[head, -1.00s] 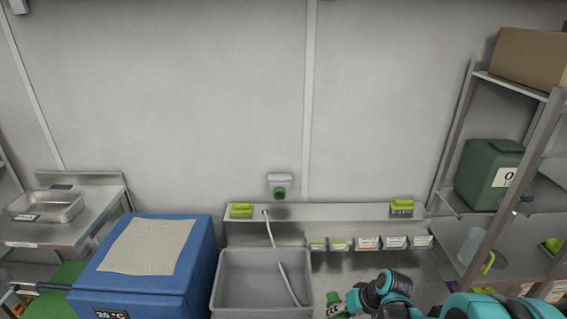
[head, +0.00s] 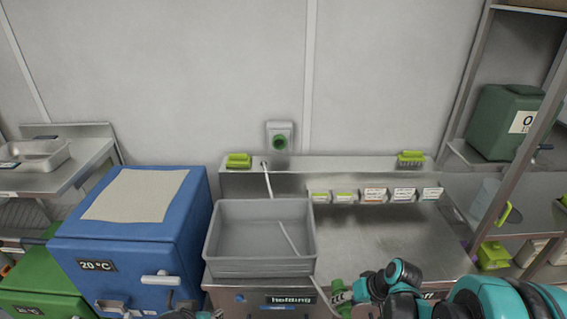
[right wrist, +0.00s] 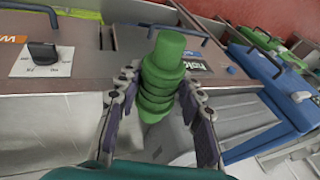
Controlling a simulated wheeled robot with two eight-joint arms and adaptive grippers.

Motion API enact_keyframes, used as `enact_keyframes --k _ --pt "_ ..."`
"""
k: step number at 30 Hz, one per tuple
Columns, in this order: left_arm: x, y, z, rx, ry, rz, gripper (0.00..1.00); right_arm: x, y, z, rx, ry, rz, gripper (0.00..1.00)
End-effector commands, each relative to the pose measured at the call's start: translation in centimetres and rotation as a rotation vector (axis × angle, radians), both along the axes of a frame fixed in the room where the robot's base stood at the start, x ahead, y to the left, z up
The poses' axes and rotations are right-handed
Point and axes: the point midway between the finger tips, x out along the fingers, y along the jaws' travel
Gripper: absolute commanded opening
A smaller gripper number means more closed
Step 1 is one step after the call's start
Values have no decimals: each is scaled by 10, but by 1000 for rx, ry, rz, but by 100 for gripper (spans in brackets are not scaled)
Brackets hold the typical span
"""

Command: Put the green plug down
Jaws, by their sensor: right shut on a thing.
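The green plug (right wrist: 163,75) is a ribbed, stepped green piece held between the two fingers of my right gripper (right wrist: 160,100). In the head view the plug (head: 338,288) points left at the tip of my right gripper (head: 349,296), near the lower middle, just right of the grey basin. The plug is off the surface in the right wrist view, over the front edge of the counter. A small part of my left arm's end (head: 203,315) shows at the bottom edge; its fingers cannot be made out.
The grey basin (head: 262,265) stands on a unit labelled "holding". A steel counter (head: 400,240) is bare right of it. A blue box (head: 185,225) stands left, a shelf rack (head: 510,125) right.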

Motion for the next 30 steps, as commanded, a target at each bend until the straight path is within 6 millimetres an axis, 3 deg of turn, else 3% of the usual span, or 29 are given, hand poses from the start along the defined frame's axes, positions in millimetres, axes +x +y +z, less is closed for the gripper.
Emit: enact_keyframes --k 1,3,12,23,30 --pt "0 0 -22 0 0 0 40 0 0 -22 0 0 0 7" --pt "0 0 -35 0 0 0 40 0 0 -35 0 0 0 7" --pt "0 0 -54 0 0 0 40 0 0 -54 0 0 0 7" --pt "0 0 -52 0 0 0 40 3 9 -45 1 1 45 7" --pt "0 0 -53 0 0 0 40 19 54 -6 1 1 281 7"
